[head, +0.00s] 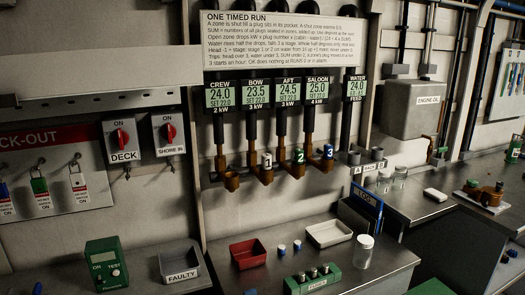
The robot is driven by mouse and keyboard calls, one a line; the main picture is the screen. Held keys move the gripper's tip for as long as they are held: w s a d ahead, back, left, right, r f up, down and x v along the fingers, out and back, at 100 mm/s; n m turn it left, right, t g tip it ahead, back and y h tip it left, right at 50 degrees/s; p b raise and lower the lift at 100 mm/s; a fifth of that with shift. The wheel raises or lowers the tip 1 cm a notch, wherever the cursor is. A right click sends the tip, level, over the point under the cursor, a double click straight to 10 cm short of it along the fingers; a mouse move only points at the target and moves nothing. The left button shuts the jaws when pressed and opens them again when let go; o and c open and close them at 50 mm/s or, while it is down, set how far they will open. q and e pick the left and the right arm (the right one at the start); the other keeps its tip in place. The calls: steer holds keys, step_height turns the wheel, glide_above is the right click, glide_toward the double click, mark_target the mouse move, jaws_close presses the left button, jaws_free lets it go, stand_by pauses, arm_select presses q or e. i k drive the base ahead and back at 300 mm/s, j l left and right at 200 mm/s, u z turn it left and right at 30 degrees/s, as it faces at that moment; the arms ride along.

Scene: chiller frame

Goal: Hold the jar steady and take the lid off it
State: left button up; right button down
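A small clear jar (362,256) stands upright near the right end of the middle metal bench. A whitish lid (365,240) sits on its top. The jar's contents are too dim to tell. Neither of my grippers shows in the head view, and nothing touches the jar.
Left of the jar are a white tray (328,233), a red tray (247,253) and a green block (312,280) with several metal pieces. Small clear containers (398,178) stand on the right counter. Bare bench top lies right of the jar.

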mark_target(362, 259)
steer(key=i+l+u, duration=0.1)
steer(key=l, duration=0.3)
steer(key=i+l+u, duration=0.1)
steer(key=i+l, duration=0.2)
steer(key=l, duration=0.15)
steer(key=i+l+u, duration=0.15)
steer(key=l, duration=0.25)
steer(key=i+l+u, duration=0.1)
steer(key=l, duration=0.35)
steer(key=i+l+u, duration=0.1)
steer(key=l, duration=0.35)
steer(key=i+l+u, duration=0.1)
steer(key=l, duration=0.4)
steer(key=i+l+u, duration=0.1)
steer(key=l, duration=0.4)
steer(key=i+j, duration=0.05)
steer(key=i, duration=0.05)
